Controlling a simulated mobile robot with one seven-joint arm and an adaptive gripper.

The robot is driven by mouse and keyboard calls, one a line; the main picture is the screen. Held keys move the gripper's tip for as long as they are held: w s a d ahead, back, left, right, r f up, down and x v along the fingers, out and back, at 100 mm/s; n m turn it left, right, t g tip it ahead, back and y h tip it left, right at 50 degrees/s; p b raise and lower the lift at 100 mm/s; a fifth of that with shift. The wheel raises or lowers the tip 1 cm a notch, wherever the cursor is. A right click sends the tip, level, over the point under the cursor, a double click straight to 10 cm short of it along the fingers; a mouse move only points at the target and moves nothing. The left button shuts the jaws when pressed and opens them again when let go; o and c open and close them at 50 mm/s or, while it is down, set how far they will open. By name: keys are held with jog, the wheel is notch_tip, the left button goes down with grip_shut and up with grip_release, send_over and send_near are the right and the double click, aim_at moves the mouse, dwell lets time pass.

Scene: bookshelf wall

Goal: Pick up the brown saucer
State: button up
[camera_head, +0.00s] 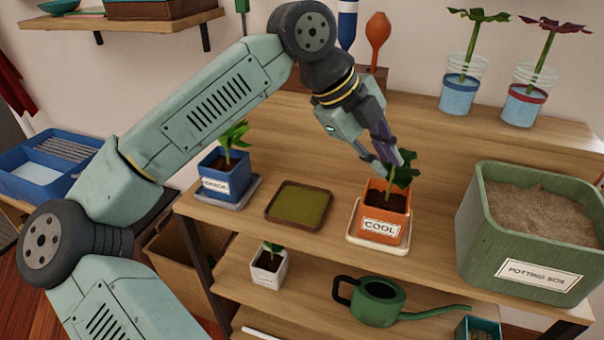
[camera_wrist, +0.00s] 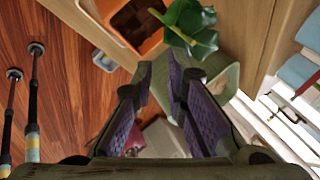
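The brown saucer (camera_head: 298,206) lies flat on the wooden shelf top in the head view. It is a square dish with a brown rim and an olive-green inside, with nothing standing on it. It sits between the blue pot and the orange pot. I cannot make it out in the wrist view. My gripper (camera_head: 388,162) is to the right of the saucer, above the orange pot and close to its plant's leaves. The wrist view shows my gripper (camera_wrist: 160,68) with its purple-padded fingers apart and nothing between them.
An orange pot (camera_head: 384,218) on a cream saucer stands right of the brown saucer; its leaf (camera_wrist: 192,28) shows near my fingers. A blue potted plant (camera_head: 222,182) on a grey saucer stands left. A green soil bin (camera_head: 482,235) is at right. Bare wood lies behind the saucer.

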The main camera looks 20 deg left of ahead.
jog(key=s+a+f+n+g+y, duration=0.1)
jog(key=a+f+n+g+y, duration=0.15)
jog(key=a, duration=0.55)
jog(key=s+a+f+n+g+y, duration=0.1)
jog(key=a+f+n+y, duration=0.3)
jog(key=a, duration=0.4)
jog(key=p, duration=0.1)
send_over(289, 220)
jog(key=shift+t, duration=0.25)
jog(key=f, duration=0.4)
jog(key=shift+s+f, duration=0.2)
jog(key=shift+w+f+p, duration=0.2)
jog(key=shift+f+p, duration=1.05)
jog(key=shift+f, duration=1.6)
grip_shut()
jog(key=shift+r, duration=0.15)
